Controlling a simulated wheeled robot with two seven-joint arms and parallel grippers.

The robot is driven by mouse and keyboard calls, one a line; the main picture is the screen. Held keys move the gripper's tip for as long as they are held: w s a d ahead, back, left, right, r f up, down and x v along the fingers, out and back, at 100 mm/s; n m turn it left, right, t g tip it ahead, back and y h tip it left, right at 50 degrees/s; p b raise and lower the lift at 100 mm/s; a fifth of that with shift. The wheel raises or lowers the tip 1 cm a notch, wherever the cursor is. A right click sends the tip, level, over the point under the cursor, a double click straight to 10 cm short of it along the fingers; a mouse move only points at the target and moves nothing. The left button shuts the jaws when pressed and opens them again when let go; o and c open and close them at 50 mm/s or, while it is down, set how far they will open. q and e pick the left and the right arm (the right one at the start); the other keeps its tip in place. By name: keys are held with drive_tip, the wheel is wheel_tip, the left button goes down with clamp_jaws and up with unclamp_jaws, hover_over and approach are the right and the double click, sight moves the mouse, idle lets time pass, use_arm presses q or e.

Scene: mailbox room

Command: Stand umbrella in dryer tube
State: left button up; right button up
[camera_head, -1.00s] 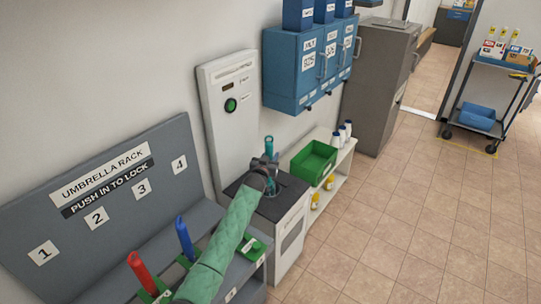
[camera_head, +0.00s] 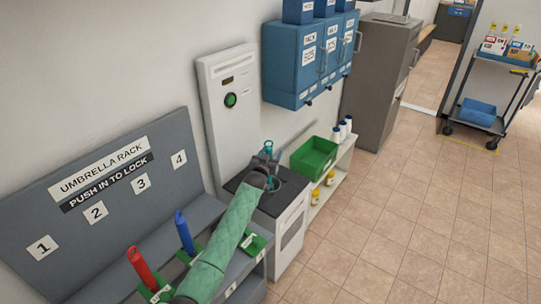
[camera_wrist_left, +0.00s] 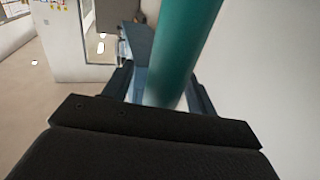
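A teal umbrella (camera_head: 269,146) stands roughly upright at the dryer's dark top, its upper end above my left gripper (camera_head: 266,160). Teal also shows just below the gripper, at the dark opening of the dryer tube (camera_head: 291,187); the lower end is hidden. In the left wrist view the umbrella (camera_wrist_left: 185,50) runs between the left gripper's fingers (camera_wrist_left: 165,95), with a finger close against each side, and the gripper appears shut on it. The dryer is a white cabinet (camera_head: 291,236) with a dark top. My right gripper is not in view.
A grey umbrella rack (camera_head: 100,185) holds a red umbrella (camera_head: 142,270) and a blue umbrella (camera_head: 184,233) beside my left arm. A tall white panel (camera_head: 230,125) stands behind the dryer. A green bin (camera_head: 314,156) sits on the shelf to the right.

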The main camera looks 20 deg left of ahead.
use_arm(q)
drive_tip(key=shift+s, duration=0.1)
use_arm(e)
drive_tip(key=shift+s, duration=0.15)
use_arm(q)
drive_tip(key=s, duration=0.7)
drive_tip(key=shift+s+b, duration=0.3)
drive_tip(key=shift+b, duration=0.05)
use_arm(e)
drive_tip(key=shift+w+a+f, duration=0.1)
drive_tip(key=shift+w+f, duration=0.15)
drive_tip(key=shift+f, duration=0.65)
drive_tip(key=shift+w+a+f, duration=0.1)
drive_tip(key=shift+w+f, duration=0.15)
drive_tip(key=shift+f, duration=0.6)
use_arm(q)
drive_tip(key=shift+a, duration=0.15)
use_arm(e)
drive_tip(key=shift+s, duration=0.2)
